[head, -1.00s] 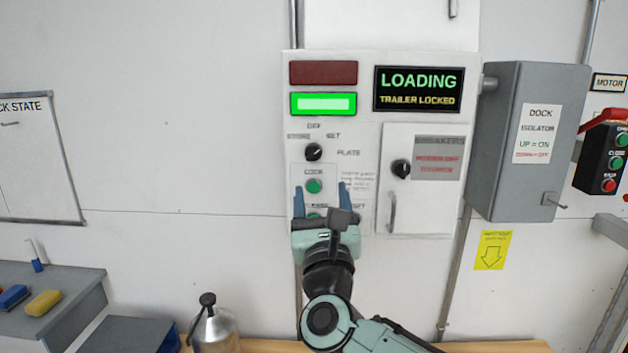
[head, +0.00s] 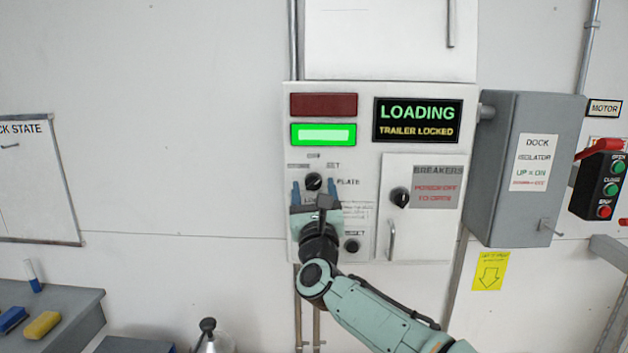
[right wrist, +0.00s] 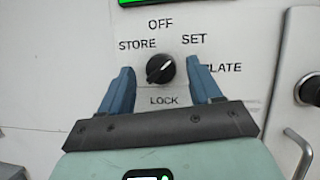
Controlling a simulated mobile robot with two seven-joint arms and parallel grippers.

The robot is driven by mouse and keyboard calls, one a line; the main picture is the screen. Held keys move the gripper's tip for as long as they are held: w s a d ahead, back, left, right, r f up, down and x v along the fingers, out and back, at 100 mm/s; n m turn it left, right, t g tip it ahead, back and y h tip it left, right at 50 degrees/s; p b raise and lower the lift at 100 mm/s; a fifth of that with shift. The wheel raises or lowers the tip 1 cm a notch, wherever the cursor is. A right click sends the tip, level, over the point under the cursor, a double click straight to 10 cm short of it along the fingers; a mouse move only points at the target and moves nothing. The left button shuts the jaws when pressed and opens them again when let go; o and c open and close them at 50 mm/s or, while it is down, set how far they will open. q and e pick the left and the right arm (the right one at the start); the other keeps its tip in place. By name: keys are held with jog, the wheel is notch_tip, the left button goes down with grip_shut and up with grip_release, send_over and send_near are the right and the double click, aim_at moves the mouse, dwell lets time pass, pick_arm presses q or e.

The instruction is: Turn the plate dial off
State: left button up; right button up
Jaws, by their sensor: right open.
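The plate dial (head: 313,181) is a round black knob on the white control panel, with STORE, OFF and SET printed around it and PLATE to its right. In the right wrist view the dial (right wrist: 160,70) shows a white mark slanting up to the right, on the SET side. My right gripper (head: 315,187) is open, with one blue finger on each side of the dial; in the wrist view the gripper (right wrist: 161,75) shows gaps beside the knob. I cannot tell how far the tips are from the panel. My left gripper is not in view.
A lit green lamp (head: 323,135) and a LOADING screen (head: 416,120) are above. The breaker door (head: 425,230) with its own black knob (head: 400,197) is to the right, beside the grey dock isolator box (head: 522,210). A black reset button (head: 352,246) is below.

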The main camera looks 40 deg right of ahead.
jog(key=shift+w+d, duration=0.2)
jog(key=shift+w, duration=0.1)
jog(key=shift+s, duration=0.1)
jog(key=c, duration=1)
